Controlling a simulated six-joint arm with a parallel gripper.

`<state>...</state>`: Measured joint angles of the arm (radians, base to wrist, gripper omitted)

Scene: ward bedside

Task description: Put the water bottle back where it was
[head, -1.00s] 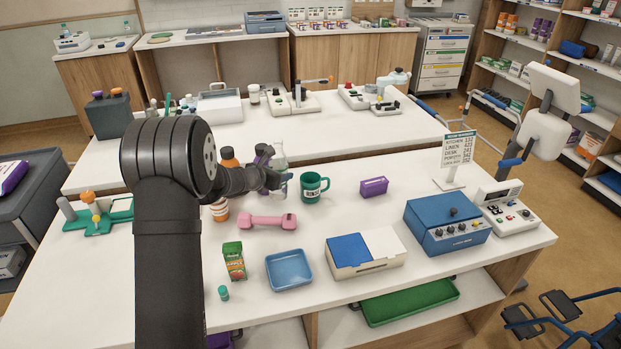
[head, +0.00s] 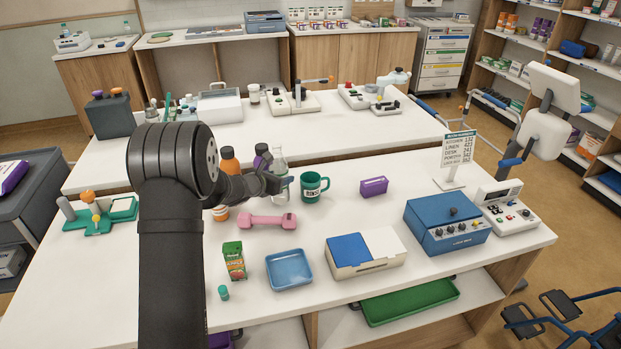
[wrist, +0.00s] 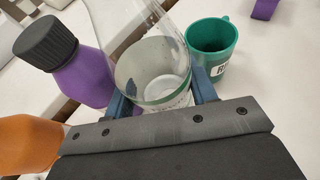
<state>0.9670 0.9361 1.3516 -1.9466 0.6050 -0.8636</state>
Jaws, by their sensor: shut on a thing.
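The clear water bottle (head: 281,165) stands between the jaws of my gripper (head: 281,184), near the back edge of the front table. In the wrist view the clear bottle (wrist: 150,65) sits between the two blue fingers of my gripper (wrist: 163,100), which is shut on it. It looks upright; its base is partly hidden by my gripper, so I cannot tell whether it touches the table.
A green mug (head: 311,187) stands close on the bottle's right. A purple bottle (wrist: 80,72) and an orange bottle (wrist: 28,143) stand close on its left. A pink dumbbell (head: 267,222) lies in front.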

